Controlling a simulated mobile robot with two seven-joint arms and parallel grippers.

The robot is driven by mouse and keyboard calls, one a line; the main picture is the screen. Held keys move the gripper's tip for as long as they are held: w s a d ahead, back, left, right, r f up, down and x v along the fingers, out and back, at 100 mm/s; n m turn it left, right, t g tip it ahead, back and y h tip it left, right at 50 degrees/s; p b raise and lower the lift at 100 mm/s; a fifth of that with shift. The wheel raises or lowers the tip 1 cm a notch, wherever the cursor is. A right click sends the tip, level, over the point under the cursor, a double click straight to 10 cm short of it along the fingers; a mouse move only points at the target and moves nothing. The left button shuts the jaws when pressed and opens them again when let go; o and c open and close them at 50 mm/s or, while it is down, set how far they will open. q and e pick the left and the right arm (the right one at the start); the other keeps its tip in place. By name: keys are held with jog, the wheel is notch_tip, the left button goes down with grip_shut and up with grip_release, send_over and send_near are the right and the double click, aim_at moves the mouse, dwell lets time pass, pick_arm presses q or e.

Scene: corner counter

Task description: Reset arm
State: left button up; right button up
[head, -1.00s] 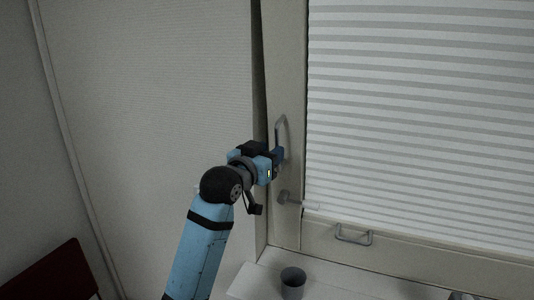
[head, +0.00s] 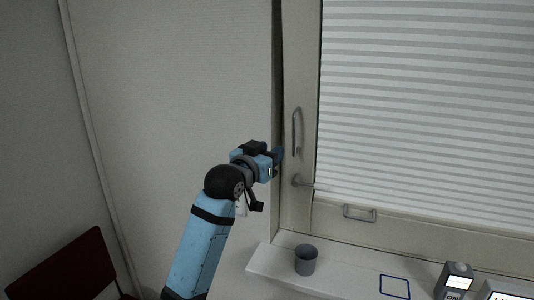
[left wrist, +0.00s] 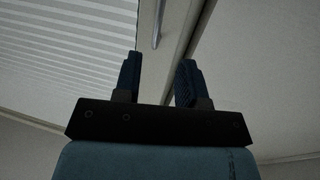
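My left arm comes up from the bottom of the head view. Its gripper (head: 279,154) is beside the window frame, left of the long vertical handle (head: 296,132). In the left wrist view the two dark blue fingers of the gripper (left wrist: 158,82) stand apart with nothing between them. The handle also shows in the left wrist view (left wrist: 159,24), beyond the fingers and apart from them. My right gripper is in neither view.
A grey cup (head: 305,261) stands on the white sill (head: 340,277). A blue-outlined rectangle (head: 395,287) and a small box with a display (head: 455,279) are to its right. A latch (head: 300,181) and a lower handle (head: 359,213) are on the window frame. A red chair (head: 70,267) stands at lower left.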

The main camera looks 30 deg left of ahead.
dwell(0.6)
pick_arm(q)
jog(key=s+d+f+m+g+h, duration=0.1)
jog(key=s+d+f, duration=0.2)
jog(key=f, duration=0.7)
jog(key=s+d+f+g, duration=0.2)
jog(key=s+f, duration=0.1)
jog(key=f, duration=0.7)
jog(key=s+d+f+m+g+h, duration=0.1)
jog(key=s+d+f, duration=0.15)
jog(key=f, duration=0.75)
jog(key=s+d+f+g, duration=0.1)
jog(key=s+d+f, duration=0.3)
jog(key=s+f, duration=0.6)
jog(key=s+d+f+g+h, duration=0.1)
jog(key=s+d+f, duration=0.3)
jog(key=s+f, duration=0.5)
jog(key=s+g, duration=0.1)
jog(key=s, duration=0.1)
jog(key=shift+s+d+f+g, duration=0.15)
jog(key=shift+s+f+g, duration=0.15)
jog(key=shift+f, duration=0.05)
